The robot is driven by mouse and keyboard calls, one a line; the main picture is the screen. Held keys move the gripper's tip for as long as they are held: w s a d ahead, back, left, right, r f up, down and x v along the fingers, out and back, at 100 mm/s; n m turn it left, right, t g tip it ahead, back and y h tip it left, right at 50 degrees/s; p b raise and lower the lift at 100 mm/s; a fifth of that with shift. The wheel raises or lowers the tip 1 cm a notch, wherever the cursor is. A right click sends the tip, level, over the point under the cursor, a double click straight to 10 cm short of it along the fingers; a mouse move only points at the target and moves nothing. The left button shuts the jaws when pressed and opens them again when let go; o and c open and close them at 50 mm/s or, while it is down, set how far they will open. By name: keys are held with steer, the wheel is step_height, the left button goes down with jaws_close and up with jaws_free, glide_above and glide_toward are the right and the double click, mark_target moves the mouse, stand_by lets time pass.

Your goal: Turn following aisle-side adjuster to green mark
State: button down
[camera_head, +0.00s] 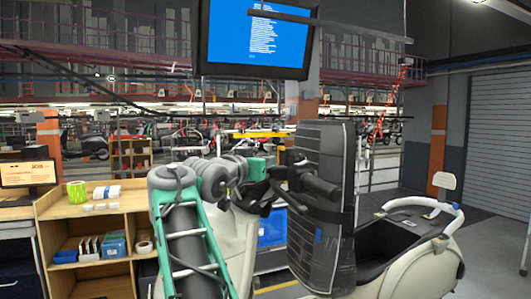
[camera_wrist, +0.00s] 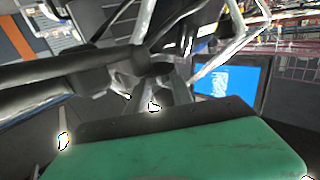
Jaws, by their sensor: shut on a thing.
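My gripper (camera_head: 262,197), dark with a green block behind it, is at the left side of an upright black scooter front (camera_head: 322,160), beside its dark bars and grip. It is shut on a dark part there; the fingers and the part blend together, and I cannot tell whether that part is the adjuster. In the wrist view, the green gripper body (camera_wrist: 180,152) fills the bottom, with thick dark bars and a dark joint (camera_wrist: 152,62) close in front. I see no green mark in either view.
A cream scooter body (camera_head: 418,255) with a white rail stands on the right. A wooden shelf (camera_head: 70,222) with boxes is on the left. A blue screen (camera_head: 262,35) hangs overhead; a blue bin (camera_head: 271,228) is behind my gripper. Grey floor is open at far right.

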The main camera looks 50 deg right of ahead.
steer(key=m+g+p, duration=0.2)
steer(key=g+p, duration=0.1)
steer(key=w+g+p, duration=0.1)
steer(key=shift+r+m+p, duration=0.35)
steer(key=shift+m, duration=0.05)
steer(key=shift+f+m+g+p, duration=0.15)
steer(key=shift+m+g+p, duration=0.35)
steer(key=shift+g+p, duration=0.4)
steer(key=shift+f, duration=0.1)
steer(key=c, duration=1.4)
jaws_free()
steer(key=shift+s+f, duration=0.1)
